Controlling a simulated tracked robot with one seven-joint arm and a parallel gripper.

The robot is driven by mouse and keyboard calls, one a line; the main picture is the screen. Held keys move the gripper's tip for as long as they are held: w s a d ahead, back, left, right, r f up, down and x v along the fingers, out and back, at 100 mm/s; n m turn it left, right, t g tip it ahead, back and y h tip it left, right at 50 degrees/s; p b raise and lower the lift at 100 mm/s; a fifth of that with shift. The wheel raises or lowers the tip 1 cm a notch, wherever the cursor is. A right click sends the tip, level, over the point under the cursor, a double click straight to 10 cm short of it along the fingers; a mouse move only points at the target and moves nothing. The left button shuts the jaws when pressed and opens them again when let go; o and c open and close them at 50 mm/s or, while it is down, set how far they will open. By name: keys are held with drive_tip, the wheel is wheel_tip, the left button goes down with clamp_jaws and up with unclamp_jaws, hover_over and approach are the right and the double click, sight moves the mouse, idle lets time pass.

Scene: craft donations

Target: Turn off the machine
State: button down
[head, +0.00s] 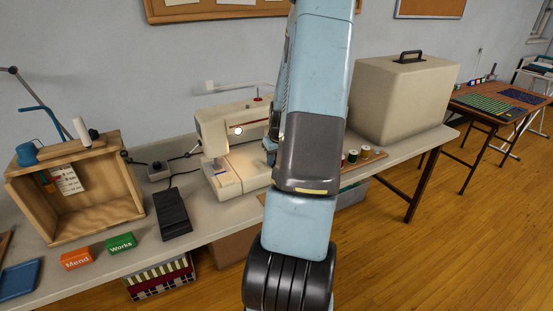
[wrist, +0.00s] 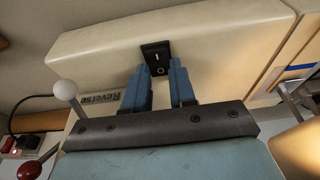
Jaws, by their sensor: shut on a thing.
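The machine is a cream sewing machine (head: 222,125) on the long table, partly hidden behind my arm in the head view. Its lamp glows and lights the bed. In the wrist view its cream body (wrist: 100,45) fills the top, with the word "Reverse" on it. A black rocker switch (wrist: 154,50) with white I and O marks sits on this face. My gripper (wrist: 160,68) has its two blue fingers at either side of the switch's lower part, shut on it. I cannot tell which side of the rocker is pressed in. The head view hides my gripper.
A white-knobbed lever (wrist: 65,90) and a red knob (wrist: 29,170) are close left of my gripper. A black pedal (head: 174,213), wooden box (head: 139,195) and orange and green blocks stand left. A beige case (head: 400,100) and thread spools (head: 352,156) stand right.

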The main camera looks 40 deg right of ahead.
drive_tip(key=shift+w+d+f+g, duration=0.1)
drive_tip(key=shift+g, duration=0.8)
drive_tip(key=c, duration=0.9)
unclamp_jaws()
drive_tip(key=shift+w, duration=0.1)
drive_tip(key=r, duration=0.4)
drive_tip(key=s+r, duration=0.1)
drive_tip(key=r, duration=0.8)
drive_tip(key=shift+s+a+r, duration=0.2)
drive_tip(key=shift+s+r, duration=0.15)
drive_tip(key=shift+s, duration=0.05)
drive_tip(key=shift+a, duration=0.1)
